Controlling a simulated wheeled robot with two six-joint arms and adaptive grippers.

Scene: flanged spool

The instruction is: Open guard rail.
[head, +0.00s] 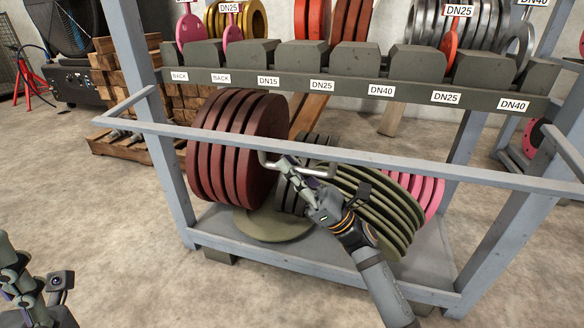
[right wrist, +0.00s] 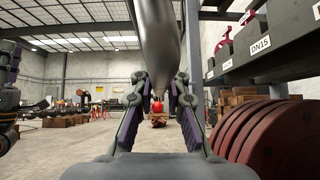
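The guard rail (head: 440,171) is a grey-blue bar across the front of the rack, below the labelled shelf, with side arms running back toward the posts. A pale metal U-shaped handle (head: 316,172) hangs from its middle. My right gripper (head: 284,162) is at the left part of this handle. In the right wrist view, a grey rounded bar (right wrist: 158,45) fills the gap between the fingertips, and the fingers appear shut on it. The contact itself is partly hidden. My left gripper (head: 12,265) is low at the left edge, away from the rail; its fingers are unclear.
Behind the rail, dark red discs (head: 235,150), green discs (head: 385,205) and pink discs (head: 430,190) stand on the lower shelf. A rack post (head: 150,90) stands left and another (head: 510,230) right. Wood pallets (head: 125,70) lie behind. The floor in front is clear.

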